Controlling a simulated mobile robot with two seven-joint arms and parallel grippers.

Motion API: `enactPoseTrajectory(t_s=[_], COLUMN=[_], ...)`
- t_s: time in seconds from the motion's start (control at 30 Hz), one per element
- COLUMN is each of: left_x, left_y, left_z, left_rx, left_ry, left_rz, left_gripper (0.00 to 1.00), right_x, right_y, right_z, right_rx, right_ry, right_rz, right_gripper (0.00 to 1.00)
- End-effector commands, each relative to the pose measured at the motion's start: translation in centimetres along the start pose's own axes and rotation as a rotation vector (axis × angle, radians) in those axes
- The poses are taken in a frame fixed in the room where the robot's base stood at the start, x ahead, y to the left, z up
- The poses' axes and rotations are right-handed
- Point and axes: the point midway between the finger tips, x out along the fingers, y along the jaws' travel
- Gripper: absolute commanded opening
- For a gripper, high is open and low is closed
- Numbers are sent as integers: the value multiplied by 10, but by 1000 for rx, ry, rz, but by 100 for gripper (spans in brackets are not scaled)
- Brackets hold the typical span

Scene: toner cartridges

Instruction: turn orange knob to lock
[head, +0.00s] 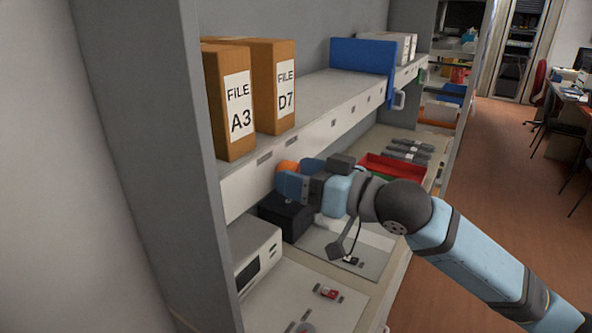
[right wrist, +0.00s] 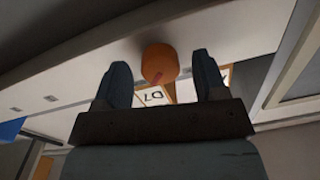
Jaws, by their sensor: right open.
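The orange knob (head: 287,167) is on the underside or lower edge of the upper shelf, partly hidden behind my right gripper (head: 292,182) in the head view. In the right wrist view the round orange knob (right wrist: 159,62) shows between the two open fingers of my right gripper (right wrist: 165,82), a little beyond the fingertips. It carries a small red mark on its face. I cannot tell whether the fingers touch it. My left gripper is not in view.
Below are a black box (head: 286,214), a white device (head: 252,255) and a red tray (head: 392,168). Open floor (head: 500,190) lies to the right.

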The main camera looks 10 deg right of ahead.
Motion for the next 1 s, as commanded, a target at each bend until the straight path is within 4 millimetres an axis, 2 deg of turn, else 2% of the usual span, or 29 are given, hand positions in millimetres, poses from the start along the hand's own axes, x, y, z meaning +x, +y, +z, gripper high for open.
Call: enactPoseTrajectory(t_s=[0.13, 0.37, 0.4, 0.6, 1.0], left_x=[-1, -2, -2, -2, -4], left_y=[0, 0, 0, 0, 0], left_z=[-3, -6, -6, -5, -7], left_rx=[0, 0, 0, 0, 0], left_ry=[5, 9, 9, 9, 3], left_rz=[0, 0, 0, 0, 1], left_gripper=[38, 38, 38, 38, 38], right_x=[8, 8, 8, 8, 8], right_y=[0, 0, 0, 0, 0], right_z=[0, 0, 0, 0, -1], right_rx=[0, 0, 0, 0, -59], right_ry=[0, 0, 0, 0, -3], right_rz=[0, 0, 0, 0, 1], right_gripper=[65, 65, 63, 17, 16])
